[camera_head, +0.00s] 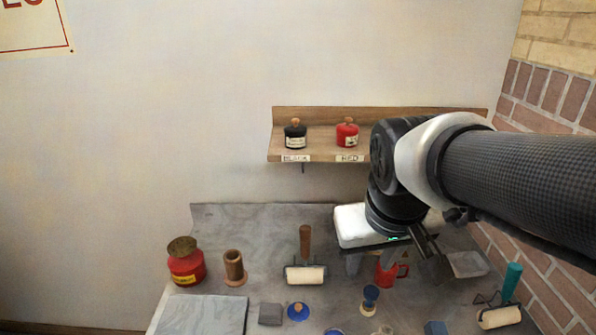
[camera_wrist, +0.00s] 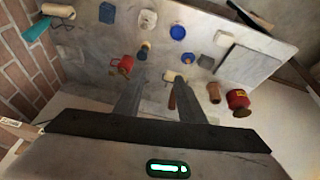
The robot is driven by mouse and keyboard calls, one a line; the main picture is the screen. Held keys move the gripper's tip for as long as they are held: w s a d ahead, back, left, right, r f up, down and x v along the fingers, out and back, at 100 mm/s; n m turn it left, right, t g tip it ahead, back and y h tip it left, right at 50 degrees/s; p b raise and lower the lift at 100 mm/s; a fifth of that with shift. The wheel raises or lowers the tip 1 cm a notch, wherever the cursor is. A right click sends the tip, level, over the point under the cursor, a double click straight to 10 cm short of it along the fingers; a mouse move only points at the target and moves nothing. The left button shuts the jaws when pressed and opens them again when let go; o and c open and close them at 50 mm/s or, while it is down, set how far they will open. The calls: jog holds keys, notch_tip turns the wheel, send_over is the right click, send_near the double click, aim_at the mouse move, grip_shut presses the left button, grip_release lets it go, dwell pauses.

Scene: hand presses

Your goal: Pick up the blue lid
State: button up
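A round blue lid with a small knob (camera_head: 298,311) lies on the grey worktop near its front, below the roller. It also shows in the wrist view (camera_wrist: 188,58), beyond my fingers. A second round blue piece (camera_wrist: 177,32) lies close to it and is cut off at the bottom edge of the head view (camera_head: 334,332); I cannot tell what it is. My gripper (camera_head: 371,262) hangs over the back right of the worktop, up and right of the lid. In the wrist view my gripper (camera_wrist: 159,76) has its two fingers well apart, with nothing held between them.
A wooden-handled roller (camera_head: 305,274), a wooden cup (camera_head: 234,267) and a red can (camera_head: 186,265) stand left of my gripper. A red mug (camera_head: 386,274) and a blue-topped stamp (camera_head: 370,297) are near it. A wall shelf (camera_head: 380,115) holds jars. A grey slab (camera_head: 200,314) lies front left.

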jog(key=w+a+f+n+g, duration=0.2)
jog(key=w+a+f, duration=0.35)
jog(key=w, duration=0.25)
jog(key=n+y, duration=0.1)
send_near(299, 307)
jog(key=shift+g, duration=0.4)
jog(key=f, duration=0.3)
jog(key=w+f, duration=0.1)
jog(key=f, duration=0.1)
jog(key=w+f+b, duration=0.1)
jog(key=f, duration=0.2)
jog(key=shift+a+f, duration=0.25)
jog(key=shift+f, duration=0.1)
grip_shut()
